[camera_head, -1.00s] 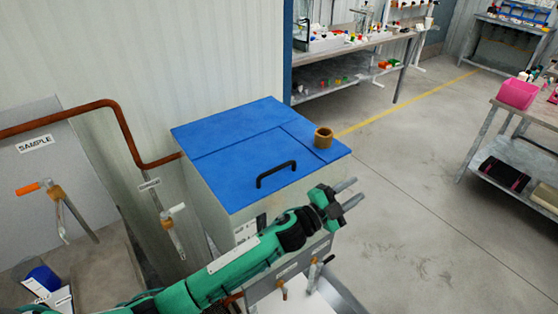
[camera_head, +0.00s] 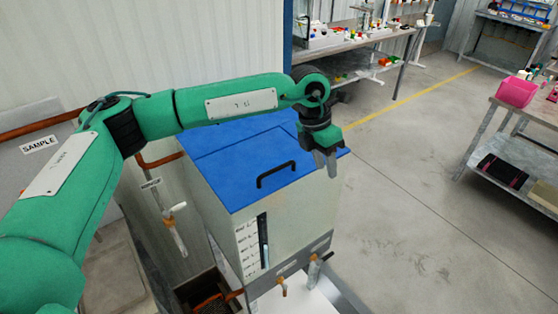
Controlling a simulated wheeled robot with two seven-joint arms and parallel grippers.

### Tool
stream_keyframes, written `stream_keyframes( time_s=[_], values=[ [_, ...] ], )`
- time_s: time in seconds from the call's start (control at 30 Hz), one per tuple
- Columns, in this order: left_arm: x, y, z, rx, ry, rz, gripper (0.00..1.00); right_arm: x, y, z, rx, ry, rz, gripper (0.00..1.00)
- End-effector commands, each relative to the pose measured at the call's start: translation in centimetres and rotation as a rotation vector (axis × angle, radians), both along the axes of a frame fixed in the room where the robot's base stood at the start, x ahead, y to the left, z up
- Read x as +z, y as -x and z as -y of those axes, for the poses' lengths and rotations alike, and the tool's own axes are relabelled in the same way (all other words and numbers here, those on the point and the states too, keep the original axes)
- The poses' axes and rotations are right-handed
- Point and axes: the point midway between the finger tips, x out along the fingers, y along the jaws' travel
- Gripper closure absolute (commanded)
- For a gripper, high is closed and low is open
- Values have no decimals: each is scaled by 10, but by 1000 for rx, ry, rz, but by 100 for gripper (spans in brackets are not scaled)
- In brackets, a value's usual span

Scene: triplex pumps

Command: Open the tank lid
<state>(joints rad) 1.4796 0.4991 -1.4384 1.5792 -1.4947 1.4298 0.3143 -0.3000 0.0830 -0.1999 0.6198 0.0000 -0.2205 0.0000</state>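The tank (camera_head: 287,218) is a pale box with a level gauge on its front, standing against the wall in the head view. Its blue lid (camera_head: 238,168) lies flat on top and is shut. A black handle (camera_head: 276,174) stands up near the lid's front edge. My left gripper (camera_head: 326,165) points down to the right of the handle, apart from it in the picture. Its fingers overlap each other in this view, so I cannot tell how far apart they are. The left arm hides the lid's back part. My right gripper is not in view.
Copper pipe and a valve (camera_head: 175,213) are left of the tank, below a SAMPLE sign (camera_head: 40,145). Small taps (camera_head: 313,270) stick out at the tank's lower front. Workbenches (camera_head: 355,45) stand at the back and right. The floor right of the tank is clear.

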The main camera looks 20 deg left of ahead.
Motion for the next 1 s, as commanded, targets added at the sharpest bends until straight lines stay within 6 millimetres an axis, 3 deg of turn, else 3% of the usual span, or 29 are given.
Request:
stream_keyframes(
  time_s=[0.03,0.1,0.2,0.4,0.57,1.0],
  values=[
    [15,-10,-23,17,-94,39,66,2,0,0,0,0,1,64],
    [29,-19,-50,40,-208,77,66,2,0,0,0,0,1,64],
    [47,-27,-80,72,-328,114,66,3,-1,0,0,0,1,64],
    [60,-33,-105,106,-427,141,66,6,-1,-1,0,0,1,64],
    [44,-35,-109,106,-432,138,66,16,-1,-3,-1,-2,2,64],
    [-43,-46,-122,106,-429,138,66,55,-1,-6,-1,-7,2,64]
  ],
)
